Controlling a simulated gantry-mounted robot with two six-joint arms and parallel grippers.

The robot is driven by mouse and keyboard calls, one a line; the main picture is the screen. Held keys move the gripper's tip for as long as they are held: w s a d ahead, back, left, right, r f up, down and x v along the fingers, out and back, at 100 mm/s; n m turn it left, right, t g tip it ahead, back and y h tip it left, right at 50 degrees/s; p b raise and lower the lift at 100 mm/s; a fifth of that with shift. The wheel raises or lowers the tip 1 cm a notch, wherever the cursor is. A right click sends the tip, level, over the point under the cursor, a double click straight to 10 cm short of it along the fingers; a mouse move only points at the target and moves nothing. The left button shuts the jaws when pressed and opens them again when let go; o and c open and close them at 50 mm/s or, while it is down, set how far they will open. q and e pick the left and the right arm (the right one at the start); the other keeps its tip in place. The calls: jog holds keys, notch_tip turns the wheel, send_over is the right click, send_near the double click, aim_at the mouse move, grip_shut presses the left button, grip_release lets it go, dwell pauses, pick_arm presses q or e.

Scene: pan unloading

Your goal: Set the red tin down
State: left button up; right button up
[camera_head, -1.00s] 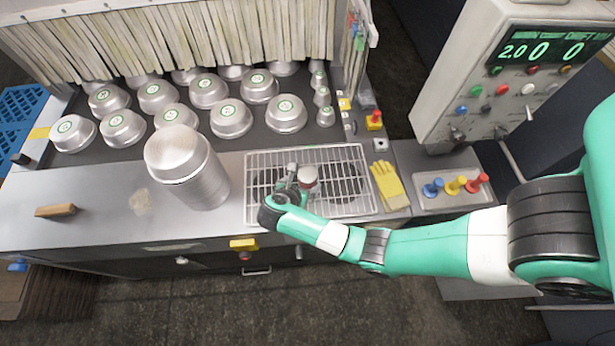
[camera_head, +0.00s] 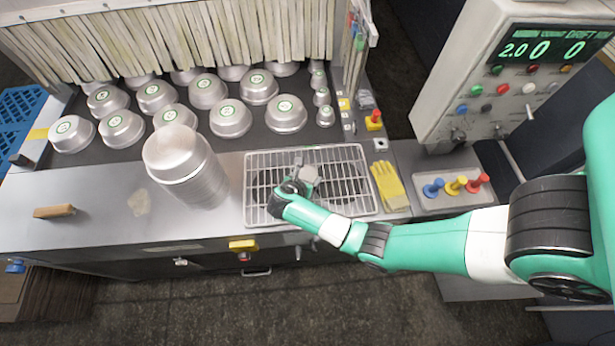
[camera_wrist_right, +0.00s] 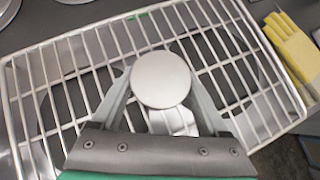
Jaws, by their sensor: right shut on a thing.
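My right gripper (camera_head: 299,181) is shut on a small round tin (camera_head: 309,173) over the wire rack (camera_head: 352,208). Only the tin's plain grey round top (camera_wrist_right: 160,79) shows in the right wrist view, between the two fingers (camera_wrist_right: 158,92); no red shows on it now. The tin looks roughly upright. Its lower part is hidden, so I cannot tell whether it touches the rack. My left gripper is not in view.
A tall silver stack of pans (camera_head: 187,165) stands left of the rack. Silver tins with green labels (camera_head: 230,118) stand in rows behind. A yellow glove (camera_head: 389,186) lies right of the rack, near coloured knobs (camera_head: 456,185). Most of the rack is clear.

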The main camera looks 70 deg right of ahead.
jog(key=shift+c, duration=1.1)
